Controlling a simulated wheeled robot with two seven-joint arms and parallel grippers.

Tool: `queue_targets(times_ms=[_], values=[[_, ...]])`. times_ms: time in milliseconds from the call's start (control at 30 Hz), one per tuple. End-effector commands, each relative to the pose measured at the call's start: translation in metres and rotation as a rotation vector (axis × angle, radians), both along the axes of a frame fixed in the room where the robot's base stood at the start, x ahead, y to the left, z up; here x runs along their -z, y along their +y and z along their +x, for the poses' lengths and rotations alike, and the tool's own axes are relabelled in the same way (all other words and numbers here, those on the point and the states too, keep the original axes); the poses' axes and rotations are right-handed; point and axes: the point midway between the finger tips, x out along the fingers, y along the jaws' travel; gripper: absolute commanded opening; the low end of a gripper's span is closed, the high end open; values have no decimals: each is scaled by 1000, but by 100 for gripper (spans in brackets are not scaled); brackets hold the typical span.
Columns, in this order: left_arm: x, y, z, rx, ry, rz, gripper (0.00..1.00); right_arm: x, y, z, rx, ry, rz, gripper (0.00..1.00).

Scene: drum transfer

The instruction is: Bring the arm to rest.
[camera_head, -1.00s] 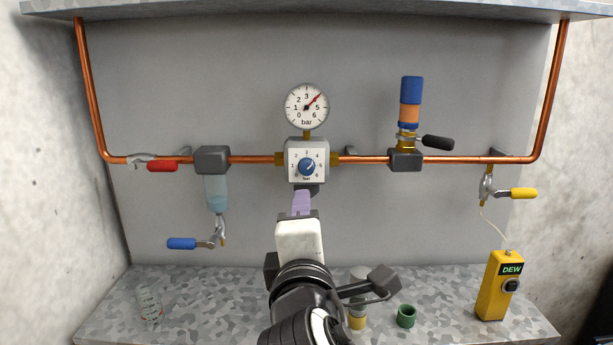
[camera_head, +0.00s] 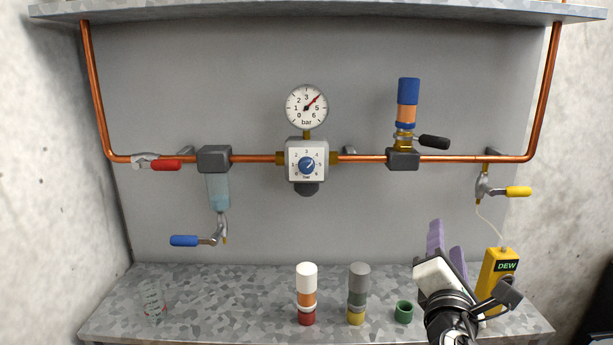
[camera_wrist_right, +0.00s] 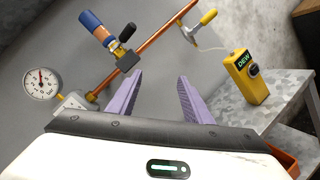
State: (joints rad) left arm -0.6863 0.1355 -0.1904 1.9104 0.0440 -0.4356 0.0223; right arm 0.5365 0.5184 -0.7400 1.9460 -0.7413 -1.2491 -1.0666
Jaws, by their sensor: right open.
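My right gripper (camera_head: 447,240) is at the lower right of the head view, in front of the yellow DEW meter (camera_head: 496,268) and partly covering it. Its two purple fingers are apart and empty, which also shows in the right wrist view (camera_wrist_right: 160,90). There the DEW meter (camera_wrist_right: 245,78) stands to the right of the fingers, apart from them. My left gripper is not in view.
A copper pipe (camera_head: 255,159) crosses the back panel with a regulator knob (camera_head: 307,166), a gauge (camera_head: 307,107) and a blue-orange cartridge (camera_head: 408,100). On the shelf stand a white-topped cartridge (camera_head: 307,290), a grey-topped one (camera_head: 358,290), a green ring (camera_head: 403,312) and a clear beaker (camera_head: 152,300).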

Motion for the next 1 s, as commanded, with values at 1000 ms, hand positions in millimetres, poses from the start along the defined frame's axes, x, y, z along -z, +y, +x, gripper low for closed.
queue_targets(times_ms=[1000], values=[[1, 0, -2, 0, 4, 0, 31, 402, -33, -255, 193, 508, 1478, 46]])
